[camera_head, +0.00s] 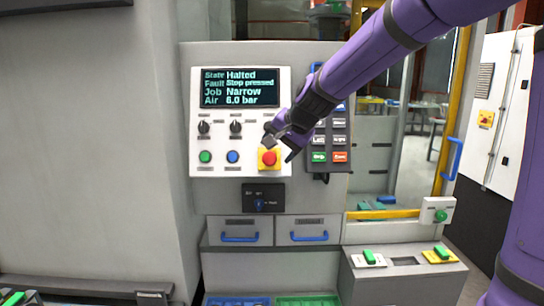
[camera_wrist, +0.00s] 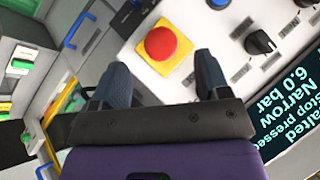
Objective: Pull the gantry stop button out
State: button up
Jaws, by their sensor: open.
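The gantry stop button (camera_head: 269,158) is a red mushroom head on a yellow square plate at the lower right of the white control panel (camera_head: 213,141). In the wrist view the red button (camera_wrist: 161,43) lies just beyond and between my fingertips. My gripper (camera_head: 283,148) reaches in from the upper right in the head view, its fingers by the button. In the wrist view my gripper (camera_wrist: 161,72) is open, with a finger on each side and nothing between them. I cannot tell whether a fingertip touches the plate. The screen (camera_head: 240,87) reads Halted, Stop pressed.
A green button (camera_head: 205,157), a blue button (camera_head: 233,157) and black knobs (camera_head: 204,127) sit on the same panel. A keypad (camera_head: 331,135) stands right of the button. Drawers with blue handles (camera_head: 240,237) and a ledge with green buttons (camera_head: 369,257) lie below.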

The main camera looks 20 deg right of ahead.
jog(key=shift+v, duration=2.65)
jog(key=s+d+f+n+g+h, duration=0.1)
jog(key=s+n, duration=0.1)
jog(key=s, duration=0.8)
jog(key=s+d+f+n+h, duration=0.1)
jog(key=s+d+f+n, duration=0.1)
jog(key=s, duration=0.7)
jog(key=s+d+f+n+g+h, duration=0.1)
jog(key=s+n, duration=0.3)
jog(key=s, duration=0.6)
jog(key=shift+s+d+f+g, duration=0.25)
jog(key=shift+s+f+g, duration=0.05)
jog(key=shift+f, duration=0.05)
